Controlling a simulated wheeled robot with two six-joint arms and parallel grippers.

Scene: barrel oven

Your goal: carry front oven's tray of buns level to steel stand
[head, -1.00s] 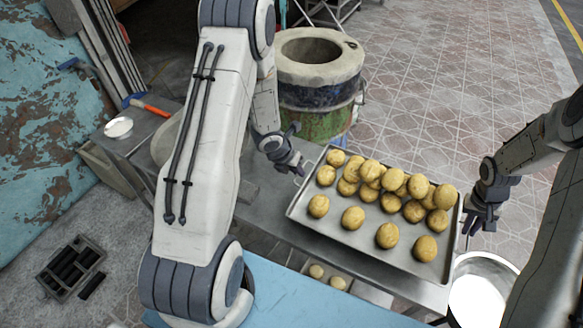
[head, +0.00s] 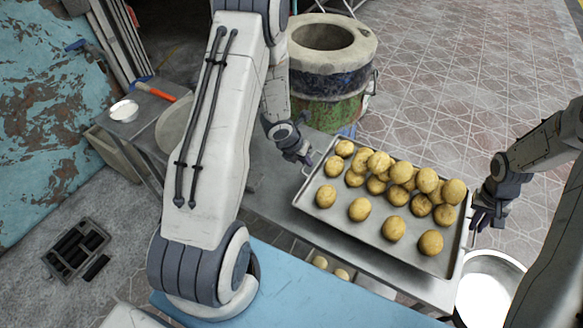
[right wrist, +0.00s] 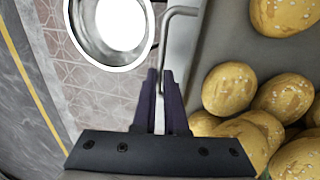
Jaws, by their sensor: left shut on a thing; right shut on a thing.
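A metal tray (head: 335,223) of several golden buns (head: 393,229) lies over a steel table or stand (head: 275,200) in the head view. Whether it rests there or hovers just above is hard to tell. My left gripper (head: 305,160) is shut on the tray's left end, at its handle. My right gripper (head: 475,228) is at the tray's right end. In the right wrist view its fingers (right wrist: 163,105) close around the bent wire handle (right wrist: 163,50). The buns are heaped toward the back and right, with a looser row along the front.
A barrel oven (head: 325,85) with an open round top stands behind the tray. A white-filled metal bowl (head: 490,290) is at the right, close to the tray. A small dish (head: 124,110) and a red-handled tool (head: 155,92) lie on the left side table. More buns (head: 330,266) show below.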

